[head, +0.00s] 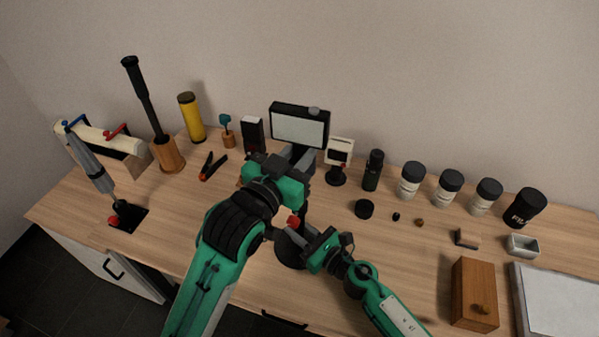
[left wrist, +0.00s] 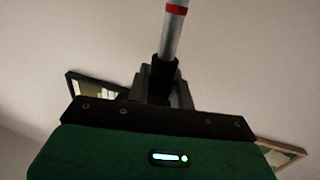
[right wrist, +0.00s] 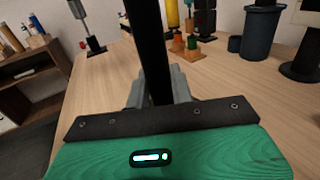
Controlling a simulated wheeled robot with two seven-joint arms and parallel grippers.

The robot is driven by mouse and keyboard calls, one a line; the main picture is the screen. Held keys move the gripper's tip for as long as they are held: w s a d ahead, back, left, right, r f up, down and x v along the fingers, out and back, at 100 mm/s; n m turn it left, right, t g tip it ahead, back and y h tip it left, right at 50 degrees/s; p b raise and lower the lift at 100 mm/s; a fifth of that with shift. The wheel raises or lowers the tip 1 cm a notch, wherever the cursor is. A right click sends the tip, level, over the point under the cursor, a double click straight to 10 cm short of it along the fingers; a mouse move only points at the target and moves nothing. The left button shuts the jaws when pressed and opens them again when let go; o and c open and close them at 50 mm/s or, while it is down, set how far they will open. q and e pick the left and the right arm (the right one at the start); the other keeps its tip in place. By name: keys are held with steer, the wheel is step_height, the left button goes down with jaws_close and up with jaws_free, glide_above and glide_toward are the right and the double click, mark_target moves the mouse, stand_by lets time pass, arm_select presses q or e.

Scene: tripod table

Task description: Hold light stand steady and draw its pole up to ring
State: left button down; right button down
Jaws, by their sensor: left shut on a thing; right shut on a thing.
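The light stand has a round black base (head: 291,253) on the table, with a red knob (head: 293,220) above it. My right gripper (head: 292,236) is shut on the stand's black lower tube, which runs upright between its fingers in the right wrist view (right wrist: 146,45). My left gripper (head: 300,156) is higher and shut on a black part of the pole (left wrist: 163,75). In the left wrist view a silver length of pole (left wrist: 171,38) with a red ring (left wrist: 176,9) extends beyond those fingers. A pale panel (head: 299,127) shows above the left gripper; its joint with the pole is hidden.
A black cylinder (head: 373,170), several white jars (head: 411,181) and a wooden box (head: 474,293) stand to the right.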

arm_select(q)
steer(key=shift+r, duration=0.5)
steer(key=c, duration=1.3)
jaws_free()
steer(key=shift+f, duration=0.1)
steer(key=v, duration=0.7)
steer(key=shift+s+a, duration=0.15)
steer(key=shift+s, duration=0.1)
